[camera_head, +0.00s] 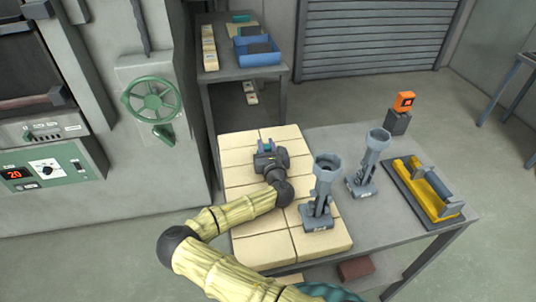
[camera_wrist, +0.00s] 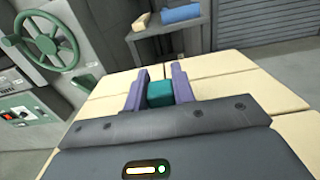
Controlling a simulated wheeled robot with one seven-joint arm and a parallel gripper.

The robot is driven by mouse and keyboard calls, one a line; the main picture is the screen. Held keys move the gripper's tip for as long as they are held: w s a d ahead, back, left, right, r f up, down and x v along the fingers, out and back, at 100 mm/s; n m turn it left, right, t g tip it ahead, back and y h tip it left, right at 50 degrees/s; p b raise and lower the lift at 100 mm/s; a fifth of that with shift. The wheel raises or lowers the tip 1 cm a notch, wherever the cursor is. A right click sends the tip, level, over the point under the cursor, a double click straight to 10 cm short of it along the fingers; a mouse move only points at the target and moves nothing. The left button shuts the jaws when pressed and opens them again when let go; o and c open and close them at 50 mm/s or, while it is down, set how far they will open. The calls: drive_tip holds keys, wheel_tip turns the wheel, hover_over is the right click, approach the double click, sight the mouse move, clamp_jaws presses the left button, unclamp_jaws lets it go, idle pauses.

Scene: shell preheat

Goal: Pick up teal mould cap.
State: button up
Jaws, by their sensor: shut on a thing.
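The teal mould cap (camera_wrist: 160,94) is a small teal block between the two purple fingers of my gripper (camera_wrist: 159,88) in the wrist view. My gripper is shut on it. In the head view my gripper (camera_head: 265,146) is over the far part of the cream tiled surface (camera_head: 240,207), and only a bit of teal shows between the fingers. I cannot tell whether the cap still touches the tiles.
Two grey stands with cup-shaped tops (camera_head: 322,190) (camera_head: 370,165) stand right of my arm. A yellow tool in a grey tray (camera_head: 427,188) and an orange device (camera_head: 404,102) are further right. A back table (camera_head: 235,72) holds a blue bin (camera_head: 257,51). A green handwheel (camera_head: 152,100) is on the left.

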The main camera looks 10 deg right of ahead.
drive_tip(key=shift+a+r, duration=0.1)
drive_tip(key=shift+w+r, duration=0.1)
drive_tip(key=shift+r, duration=0.2)
wheel_tip(320, 180, up, 8)
drive_tip(key=shift+r+b, duration=0.25)
drive_tip(key=shift+b, duration=0.3)
drive_tip(key=shift+r, duration=0.45)
